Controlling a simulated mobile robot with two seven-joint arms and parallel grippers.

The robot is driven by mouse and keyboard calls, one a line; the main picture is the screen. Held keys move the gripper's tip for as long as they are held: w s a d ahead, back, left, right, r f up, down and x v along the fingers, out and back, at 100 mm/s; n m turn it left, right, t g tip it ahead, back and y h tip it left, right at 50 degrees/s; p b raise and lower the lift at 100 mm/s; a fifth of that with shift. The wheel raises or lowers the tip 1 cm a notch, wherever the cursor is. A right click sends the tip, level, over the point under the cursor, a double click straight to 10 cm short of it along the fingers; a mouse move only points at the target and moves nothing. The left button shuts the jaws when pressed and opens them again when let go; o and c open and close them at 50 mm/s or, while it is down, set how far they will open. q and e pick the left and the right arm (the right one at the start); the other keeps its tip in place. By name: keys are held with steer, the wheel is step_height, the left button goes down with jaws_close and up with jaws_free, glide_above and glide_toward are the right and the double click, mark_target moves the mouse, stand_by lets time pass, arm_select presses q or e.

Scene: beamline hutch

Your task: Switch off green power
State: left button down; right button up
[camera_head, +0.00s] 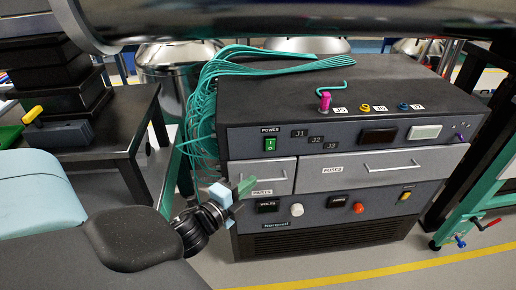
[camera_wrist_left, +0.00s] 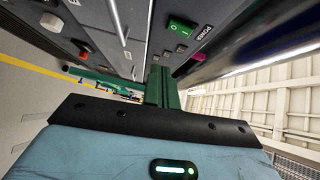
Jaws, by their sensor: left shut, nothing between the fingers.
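The green power switch (camera_head: 270,144) sits under the POWER label at the upper left of the grey cabinet's front panel. It has I and O marks; I cannot tell which half is pressed in. The switch also shows in the left wrist view (camera_wrist_left: 183,27), above and a little right of the fingers. My left gripper (camera_head: 246,187) is shut and empty, its green fingertips in front of the PARTS drawer, below and left of the switch. In the left wrist view its fingers (camera_wrist_left: 162,86) are together, apart from the switch. My right gripper is not in view.
Teal cables (camera_head: 205,105) hang down the cabinet's left side. The PARTS drawer (camera_head: 270,172) and FUSES drawer (camera_head: 375,168) have protruding handles. A pink plug (camera_head: 324,101) stands on top. A dark table (camera_head: 110,130) is at left, a teal frame (camera_head: 472,195) at right.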

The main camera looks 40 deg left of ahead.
arm_select(q)
steer(key=shift+s, duration=0.9)
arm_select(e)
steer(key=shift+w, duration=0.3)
arm_select(q)
steer(key=shift+f, duration=0.1)
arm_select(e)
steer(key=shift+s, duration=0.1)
